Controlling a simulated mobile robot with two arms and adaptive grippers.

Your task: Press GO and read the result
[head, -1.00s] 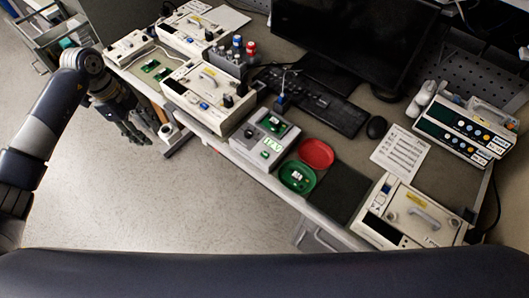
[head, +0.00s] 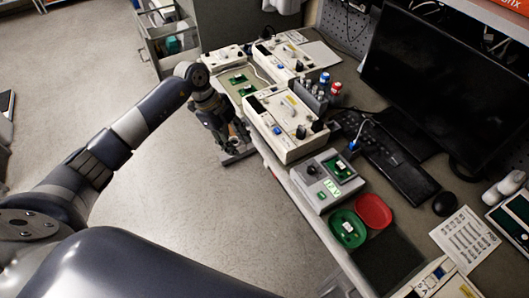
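The grey tester box (head: 314,190) sits at the table's front edge. A small green board (head: 339,167) is in its top, and a black knob-like part is beside the board. Its green display (head: 332,189) is lit, but the characters are too small to read surely. A small green spot at the display's near left may be the GO button; its label cannot be read. My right gripper is out of view.
A green dish (head: 347,229) with a small board and a red dish (head: 373,211) lie near the tester. A dark mat (head: 388,264), keyboard (head: 400,170) and monitor (head: 440,80) are farther right.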

